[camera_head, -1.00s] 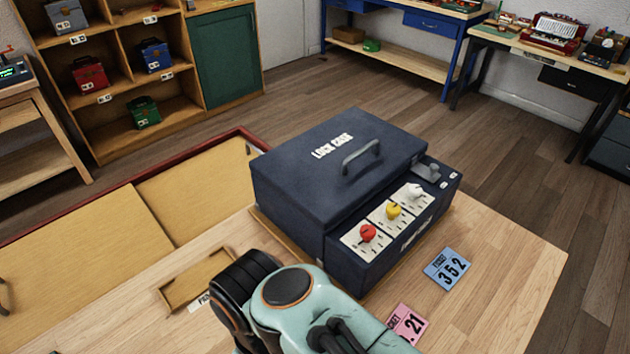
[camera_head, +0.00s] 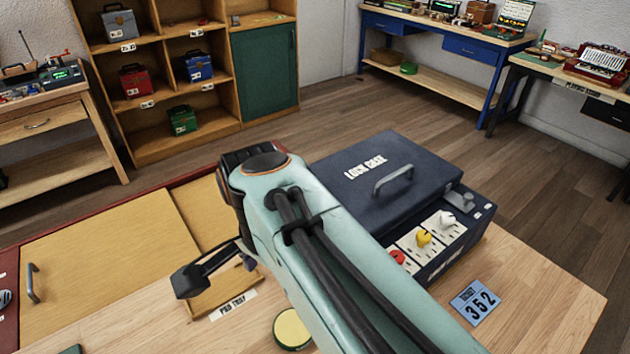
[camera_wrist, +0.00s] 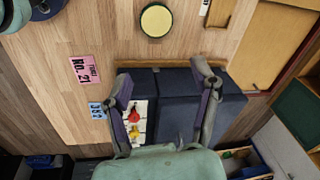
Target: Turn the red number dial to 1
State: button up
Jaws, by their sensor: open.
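The navy lock case (camera_head: 350,178) stands on the wooden bench, with a row of dials along its front right ledge. In the wrist view, the red dial (camera_wrist: 134,116) lies between my fingers, close to the left one. My gripper (camera_wrist: 165,78) is open and empty above the case. In the head view only one dark finger shows, left of my arm. The red dial's setting is too small to read.
A blue "352" ticket (camera_head: 475,303) lies in front of the case, and a pink ticket (camera_wrist: 86,69) shows in the wrist view. A round yellow-topped pad (camera_head: 292,329) and the pad tray (camera_head: 222,291) are left of the case.

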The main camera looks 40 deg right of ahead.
jog(key=w+d+m, duration=0.5)
jog(key=d+m, duration=0.1)
jog(key=d, duration=0.3)
jog(key=m+g, duration=0.2)
jog(key=m, duration=0.5)
send_over(397, 256)
jog(key=shift+y, duration=0.4)
jog(key=f, duration=0.7)
jog(key=shift+w+a+f, duration=0.1)
jog(key=shift+w+f, duration=0.1)
jog(key=shift+f, duration=0.15)
jog(key=shift+s+d+f, duration=0.2)
notch_tip(397, 256, down, 6)
jog(key=shift+f, duration=0.15)
jog(key=shift+c, duration=0.3)
grip_shut()
